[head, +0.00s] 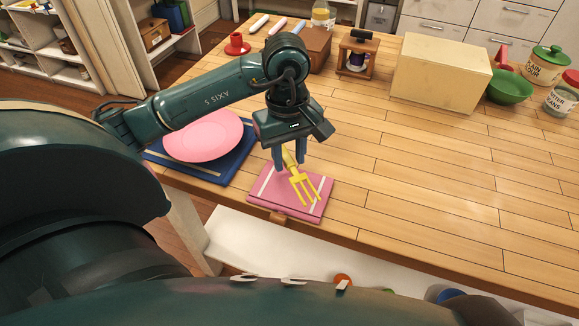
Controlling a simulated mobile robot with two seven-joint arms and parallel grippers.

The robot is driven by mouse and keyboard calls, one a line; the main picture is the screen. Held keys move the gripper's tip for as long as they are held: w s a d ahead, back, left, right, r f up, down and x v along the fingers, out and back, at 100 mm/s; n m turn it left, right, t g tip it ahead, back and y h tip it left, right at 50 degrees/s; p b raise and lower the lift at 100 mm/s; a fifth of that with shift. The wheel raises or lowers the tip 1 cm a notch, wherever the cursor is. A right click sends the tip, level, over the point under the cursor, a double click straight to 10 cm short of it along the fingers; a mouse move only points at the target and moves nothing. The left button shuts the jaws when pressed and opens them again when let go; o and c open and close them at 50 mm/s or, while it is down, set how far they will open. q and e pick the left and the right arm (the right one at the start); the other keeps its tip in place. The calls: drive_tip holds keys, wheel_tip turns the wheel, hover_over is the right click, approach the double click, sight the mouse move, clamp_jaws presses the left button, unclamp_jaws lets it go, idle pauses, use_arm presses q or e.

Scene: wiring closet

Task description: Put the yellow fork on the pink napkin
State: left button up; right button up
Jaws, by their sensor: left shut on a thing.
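The yellow fork (304,186) is in the head view, tines pointing toward the front edge of the table. My left gripper (289,164) is shut on the fork's handle, directly over the pink napkin. The pink napkin (265,202) lies folded near the table's front edge, with pale stripes. The fork shows against the napkin; I cannot tell whether its tines touch the cloth. The upper handle is partly hidden by the fingers. My right gripper is not in view.
A pink plate (205,137) on a blue mat (226,171) lies just left of the napkin. A cream box (440,72), a green bowl (509,88) and jars stand at the back right. The wooden table (430,165) right of the napkin is clear.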

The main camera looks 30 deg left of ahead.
sight(289, 160)
use_arm(q)
wheel_tip(289, 160, down, 3)
drive_tip(key=shift+f, duration=0.45)
drive_tip(key=shift+f, duration=0.2)
drive_tip(key=o, duration=1)
drive_tip(key=shift+c, duration=0.2)
drive_tip(key=shift+r, duration=0.1)
